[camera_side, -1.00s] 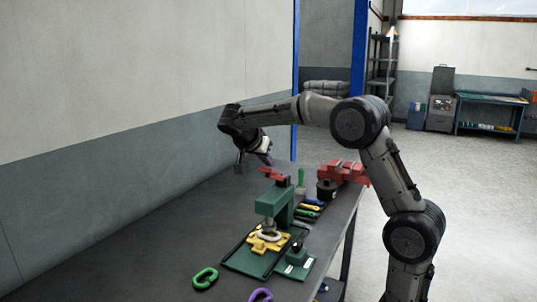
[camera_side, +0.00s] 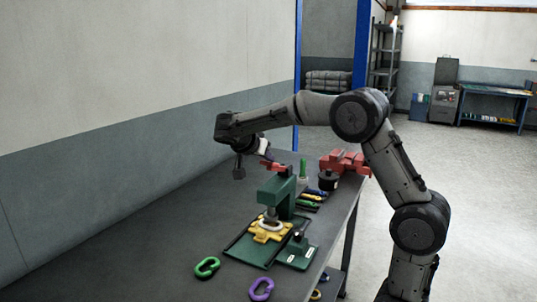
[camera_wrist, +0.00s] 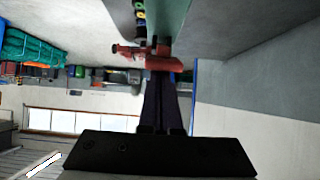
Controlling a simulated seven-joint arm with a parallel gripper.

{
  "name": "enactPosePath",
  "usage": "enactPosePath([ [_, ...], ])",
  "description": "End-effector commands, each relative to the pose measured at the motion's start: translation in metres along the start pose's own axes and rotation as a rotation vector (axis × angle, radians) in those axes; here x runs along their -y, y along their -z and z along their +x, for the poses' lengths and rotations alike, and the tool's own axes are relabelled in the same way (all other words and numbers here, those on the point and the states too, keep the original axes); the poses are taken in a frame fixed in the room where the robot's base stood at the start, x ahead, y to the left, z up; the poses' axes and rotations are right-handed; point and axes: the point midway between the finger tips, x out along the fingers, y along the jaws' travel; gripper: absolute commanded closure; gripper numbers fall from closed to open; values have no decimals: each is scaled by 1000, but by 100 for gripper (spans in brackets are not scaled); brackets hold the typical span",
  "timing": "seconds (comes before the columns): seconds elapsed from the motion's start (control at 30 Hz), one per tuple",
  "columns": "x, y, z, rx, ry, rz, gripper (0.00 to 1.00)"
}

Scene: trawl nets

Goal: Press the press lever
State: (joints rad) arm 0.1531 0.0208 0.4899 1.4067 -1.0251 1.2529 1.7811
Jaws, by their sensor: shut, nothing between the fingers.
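The green press (camera_side: 278,192) stands on the dark bench in the side view. Its red press lever (camera_side: 274,167) is at the top. My gripper (camera_side: 268,159) is shut and empty, right at the lever's upper side. In the wrist view the dark closed fingers (camera_wrist: 161,78) point at a red part (camera_wrist: 165,62), which looks like the lever, with the green press (camera_wrist: 165,18) beyond. Whether the fingertips touch the lever I cannot tell.
A red vise (camera_side: 345,163) stands behind the press near the bench's right edge. A green link (camera_side: 207,267) and a purple link (camera_side: 261,289) lie in front. The left of the bench is clear.

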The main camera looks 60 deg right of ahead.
Motion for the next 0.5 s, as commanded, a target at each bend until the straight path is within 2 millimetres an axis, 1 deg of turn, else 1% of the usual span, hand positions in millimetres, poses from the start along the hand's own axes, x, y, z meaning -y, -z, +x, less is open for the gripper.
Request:
enactPosePath([
  [0.03, 0, -5, 0, -15, -1, -7, 100],
  [0.27, 0, -24, 2, -129, -1, -10, 100],
  [0.3, 0, -29, 2, -178, -2, -14, 100],
  [0.5, 0, -44, 6, -387, -1, -12, 100],
])
